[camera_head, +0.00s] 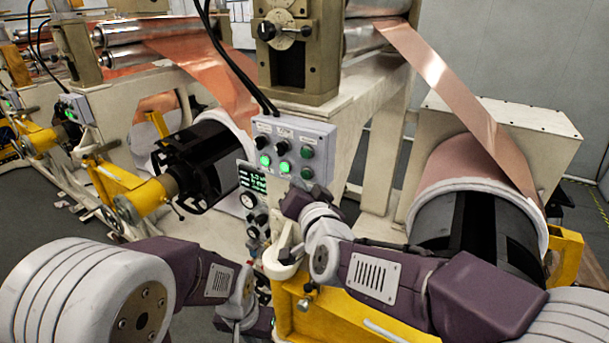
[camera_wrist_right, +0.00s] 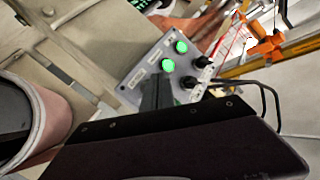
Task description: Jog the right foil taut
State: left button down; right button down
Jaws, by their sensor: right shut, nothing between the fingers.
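The right copper foil (camera_head: 445,85) runs as a shiny strip from the upper rollers down to the large copper roll (camera_head: 455,165) at the right. It looks fairly straight. The grey control box (camera_head: 318,130) carries several knobs and buttons, two lit green (camera_head: 285,167). It also shows in the right wrist view (camera_wrist_right: 133,92). My right gripper (camera_head: 292,200) is just below the box in the head view. Its dark fingers (camera_wrist_right: 157,92) are shut and empty in front of the box; contact with a button cannot be told. My left arm is at lower left; its gripper's fingers are not discernible.
A second foil (camera_head: 205,65) runs to another roll at the left, beside a black shaft (camera_head: 200,165) with a yellow holder (camera_head: 145,195). A panel with a lit display (camera_head: 252,178) and gauges is below the box. Black cables hang above the box.

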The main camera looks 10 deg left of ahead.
jog(key=s, duration=0.1)
jog(key=s+a+p, duration=0.1)
jog(key=s, duration=0.1)
jog(key=s+p, duration=0.1)
jog(key=shift+s+a, duration=0.35)
